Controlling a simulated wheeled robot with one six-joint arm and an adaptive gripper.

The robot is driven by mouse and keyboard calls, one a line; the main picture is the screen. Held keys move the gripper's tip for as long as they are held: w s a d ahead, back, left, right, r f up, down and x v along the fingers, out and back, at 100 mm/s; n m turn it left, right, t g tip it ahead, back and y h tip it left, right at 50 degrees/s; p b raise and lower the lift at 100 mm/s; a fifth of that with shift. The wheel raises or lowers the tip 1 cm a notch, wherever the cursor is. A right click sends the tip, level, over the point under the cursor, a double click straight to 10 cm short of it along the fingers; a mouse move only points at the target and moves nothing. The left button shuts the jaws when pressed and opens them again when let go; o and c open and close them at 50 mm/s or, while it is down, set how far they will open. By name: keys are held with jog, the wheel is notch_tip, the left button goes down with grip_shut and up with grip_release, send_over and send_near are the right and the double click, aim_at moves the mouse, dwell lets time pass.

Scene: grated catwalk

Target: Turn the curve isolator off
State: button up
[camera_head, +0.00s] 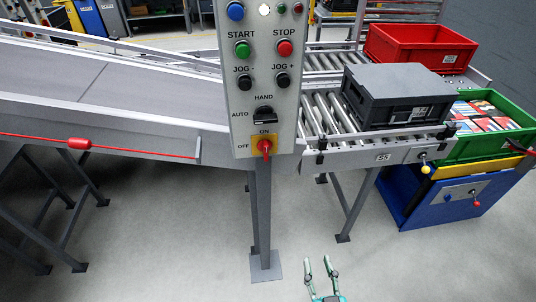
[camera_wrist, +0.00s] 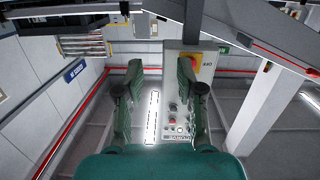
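The curve isolator (camera_head: 264,147) is a red rotary handle on a yellow plate at the bottom of the grey control panel (camera_head: 240,100). ON is marked above it and OFF to its left. The handle looks upright, in line with ON. In the wrist view, the panel appears upside down, and the yellow plate with the red isolator (camera_wrist: 195,61) shows just right of the right finger, which may cover part of it. My gripper (camera_head: 318,262) is open and empty, low and to the right of the panel post in the head view. Its fingers (camera_wrist: 158,68) stand apart in the wrist view.
A HAND/AUTO selector (camera_head: 264,115) sits just above the isolator, with several buttons higher up. A red pull cord (camera_head: 120,148) runs along the conveyor at left. A dark grey crate (camera_head: 395,95) stands on the rollers at right. Floor around the post is clear.

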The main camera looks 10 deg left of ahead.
jog(key=w+a+r, duration=0.5)
jog(key=w+a, duration=0.1)
jog(key=w, duration=0.1)
jog(key=t+y, duration=0.1)
send_near(267, 153)
jog(key=x, duration=1)
jog(key=shift+r, duration=0.1)
grip_shut()
